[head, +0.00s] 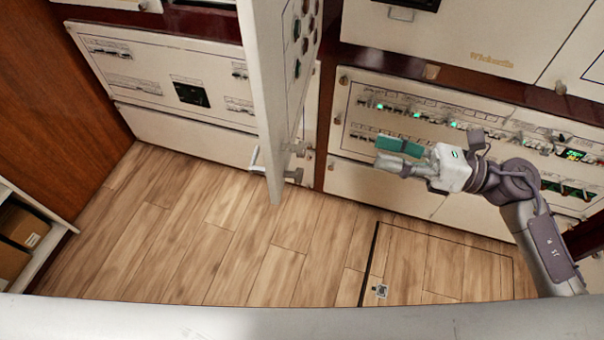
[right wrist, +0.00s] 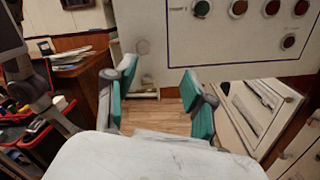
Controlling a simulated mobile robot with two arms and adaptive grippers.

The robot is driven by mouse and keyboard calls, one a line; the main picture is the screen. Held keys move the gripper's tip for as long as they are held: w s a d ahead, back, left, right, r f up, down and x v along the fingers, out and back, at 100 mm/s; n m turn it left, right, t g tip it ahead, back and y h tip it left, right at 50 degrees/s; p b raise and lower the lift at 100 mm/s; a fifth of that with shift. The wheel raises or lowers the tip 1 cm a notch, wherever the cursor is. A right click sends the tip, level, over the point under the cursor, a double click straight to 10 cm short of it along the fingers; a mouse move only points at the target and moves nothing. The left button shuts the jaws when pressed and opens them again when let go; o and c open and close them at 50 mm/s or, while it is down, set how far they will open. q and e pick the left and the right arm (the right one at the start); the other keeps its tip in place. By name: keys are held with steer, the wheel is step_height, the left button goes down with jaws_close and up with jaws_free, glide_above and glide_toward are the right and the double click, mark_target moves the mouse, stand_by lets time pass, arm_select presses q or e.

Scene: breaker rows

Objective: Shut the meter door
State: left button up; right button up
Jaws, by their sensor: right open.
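A white door (head: 262,80), apparently the meter door, stands open and nearly edge-on in the middle of the head view. Its right-hand face carries round buttons, and a pale handle (head: 257,162) sticks out near its lower left edge. In the right wrist view its button panel (right wrist: 225,45) fills the upper right, with one green and several red buttons. My right gripper (head: 388,153) is open and empty, to the right of the door and apart from it. Its teal-padded fingers (right wrist: 160,98) are spread in the right wrist view. My left gripper is not in view.
A cabinet row with green lights (head: 400,110) stands behind my right arm. Another white panel with a dark display (head: 190,94) is left of the door. A shelf with boxes (head: 22,228) is at the far left. The wooden floor (head: 200,245) is clear.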

mark_target(302, 149)
steer(key=a+p, duration=0.1)
steer(key=a, duration=0.4)
steer(key=a+n+g+p, duration=0.1)
steer(key=a+p, duration=0.1)
steer(key=a, duration=0.2)
steer(key=a+n+p, duration=0.1)
steer(key=a+p, duration=0.1)
steer(key=a, duration=0.3)
steer(key=shift+w+a+r+g, duration=0.2)
steer(key=shift+a+r+g, duration=0.05)
steer(key=shift+a+g, duration=0.05)
jaws_close()
